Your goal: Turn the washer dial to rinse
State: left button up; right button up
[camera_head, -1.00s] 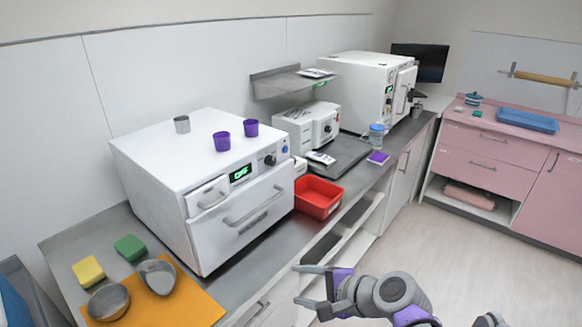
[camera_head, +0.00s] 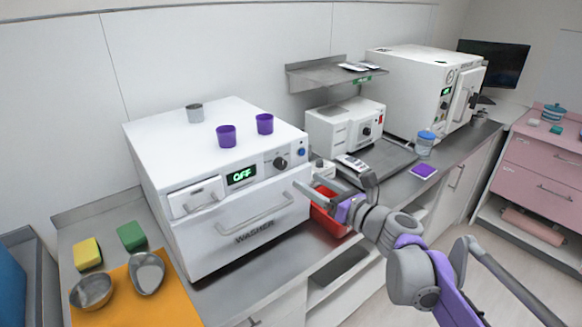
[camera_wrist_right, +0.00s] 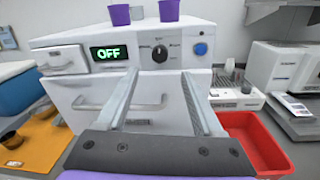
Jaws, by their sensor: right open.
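The washer (camera_head: 222,262) is a white box on the steel counter, with the word WASHER on its front door. Its green display (camera_head: 241,175) reads OFF. The black dial (camera_head: 280,163) sits right of the display, and a blue button is beside it. The dial also shows in the right wrist view (camera_wrist_right: 159,54), with small labels around it that are too small to read surely. My right gripper (camera_head: 322,192) is open and empty, in front of the washer's right side. In the right wrist view its fingers (camera_wrist_right: 157,100) point at the panel, below the dial and apart from it. My left gripper is not in view.
Two purple cups (camera_head: 226,136) and a grey cup (camera_head: 195,113) stand on the washer. A red bin (camera_head: 330,222) is right of the washer, behind my right gripper. An orange mat (camera_head: 165,300) with metal bowls lies at the left. Other white machines (camera_head: 345,128) stand farther right.

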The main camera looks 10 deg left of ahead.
aim_at(283, 166)
jog(key=x, duration=0.9)
jog(key=shift+p, duration=0.3)
grip_shut()
